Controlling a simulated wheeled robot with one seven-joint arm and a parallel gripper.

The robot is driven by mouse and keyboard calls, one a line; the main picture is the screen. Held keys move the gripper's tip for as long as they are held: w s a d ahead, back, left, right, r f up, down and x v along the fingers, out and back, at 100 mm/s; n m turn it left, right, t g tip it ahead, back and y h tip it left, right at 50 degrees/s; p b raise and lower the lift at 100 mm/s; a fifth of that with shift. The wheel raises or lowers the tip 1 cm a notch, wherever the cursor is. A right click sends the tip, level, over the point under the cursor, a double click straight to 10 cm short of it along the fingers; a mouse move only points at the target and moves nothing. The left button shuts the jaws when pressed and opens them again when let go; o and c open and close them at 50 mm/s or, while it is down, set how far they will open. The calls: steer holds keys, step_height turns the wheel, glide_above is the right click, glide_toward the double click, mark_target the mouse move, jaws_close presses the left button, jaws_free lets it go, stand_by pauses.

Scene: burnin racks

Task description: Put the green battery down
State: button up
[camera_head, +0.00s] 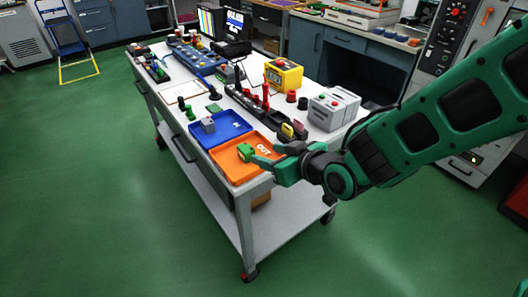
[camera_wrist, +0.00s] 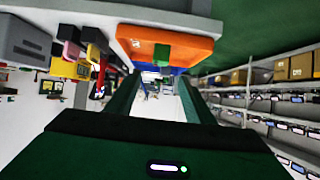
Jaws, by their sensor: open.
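The green battery (camera_wrist: 161,54) shows in the wrist view as a small green block against the orange tray (camera_wrist: 150,38), beyond and between my fingertips, with a gap on both sides. My gripper (camera_wrist: 155,92) is open, with its two dark green fingers apart. In the head view the orange tray marked OUT (camera_head: 228,168) lies at the table's near corner, and my gripper (camera_head: 258,155) reaches over it from the right. There the battery is hard to separate from the green fingertips. I cannot tell exactly how it rests in the tray.
A blue tray (camera_head: 232,122) with a grey block (camera_head: 208,125) adjoins the orange one. A black rack (camera_head: 252,108) with red and dark parts, a yellow box (camera_head: 284,75) and a grey box (camera_head: 334,108) stand behind my gripper. Green floor is clear in front of the table.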

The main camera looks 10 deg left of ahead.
steer(key=shift+s+d+r, duration=0.1)
steer(key=shift+s+d, duration=0.05)
steer(key=w+d+m+h, duration=0.3)
steer(key=w+d+h, duration=0.15)
steer(key=d, duration=1.05)
steer(key=s+d+m+g+h, duration=0.2)
steer(key=d+m+h, duration=0.25)
steer(key=d, duration=1.45)
steer(key=s+d+r+m+g, duration=0.2)
steer(key=s+d+m+g, duration=0.1)
steer(key=s+d, duration=0.5)
steer(key=s+d+r+m+g, duration=0.2)
steer(key=s+d+m, duration=0.4)
steer(key=s, duration=0.9)
steer(key=d+g, duration=0.1)
steer(key=d, duration=0.2)
steer(key=shift+s+r, duration=0.25)
